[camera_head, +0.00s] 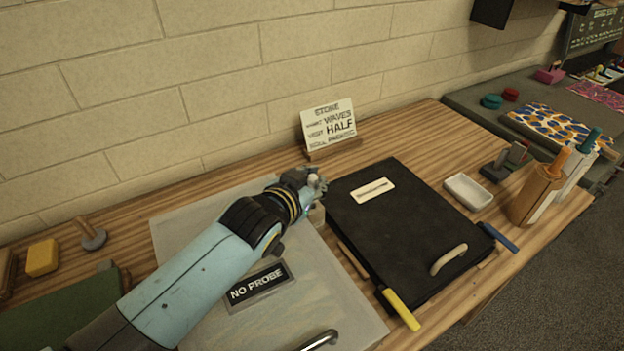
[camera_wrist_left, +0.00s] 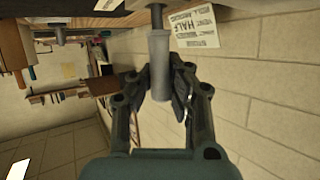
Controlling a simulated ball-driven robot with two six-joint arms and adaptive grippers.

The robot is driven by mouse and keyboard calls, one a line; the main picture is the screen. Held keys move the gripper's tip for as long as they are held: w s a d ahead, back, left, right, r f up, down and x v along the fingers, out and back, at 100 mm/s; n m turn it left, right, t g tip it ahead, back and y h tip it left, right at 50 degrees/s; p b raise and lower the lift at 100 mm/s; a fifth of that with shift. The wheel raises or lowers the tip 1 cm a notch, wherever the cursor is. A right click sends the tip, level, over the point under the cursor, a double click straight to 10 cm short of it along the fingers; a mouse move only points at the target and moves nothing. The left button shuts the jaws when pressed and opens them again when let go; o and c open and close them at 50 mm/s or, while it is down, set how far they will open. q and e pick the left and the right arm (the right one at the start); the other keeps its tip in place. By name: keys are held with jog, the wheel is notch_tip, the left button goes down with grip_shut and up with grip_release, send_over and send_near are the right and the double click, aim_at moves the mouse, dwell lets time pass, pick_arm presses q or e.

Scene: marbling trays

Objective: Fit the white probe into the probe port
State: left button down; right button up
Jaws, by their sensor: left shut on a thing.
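My left gripper (camera_head: 312,186) is at the far right corner of a pale grey tray lid (camera_head: 335,290), beside a black portfolio. In the left wrist view its fingers (camera_wrist_left: 160,88) are shut on the white probe (camera_wrist_left: 159,58), a pale cylinder with a thin dark stem at one end. In the head view the gripper mostly hides the probe, and a pale piece (camera_head: 317,214) shows just under the fingers. A dark plate reading "NO PROBE" (camera_head: 260,286) lies on the lid. I cannot make out the probe port. My right gripper is in neither view.
The black portfolio (camera_head: 420,225) lies close on the right, with a yellow-handled tool (camera_head: 401,309) at its front edge. A sign (camera_head: 328,124) stands behind the gripper near the wall.

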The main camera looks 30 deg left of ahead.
pick_arm(q)
jog(key=c, duration=1.3)
grip_release()
jog(key=v, duration=1.2)
jog(key=shift+s, duration=0.1)
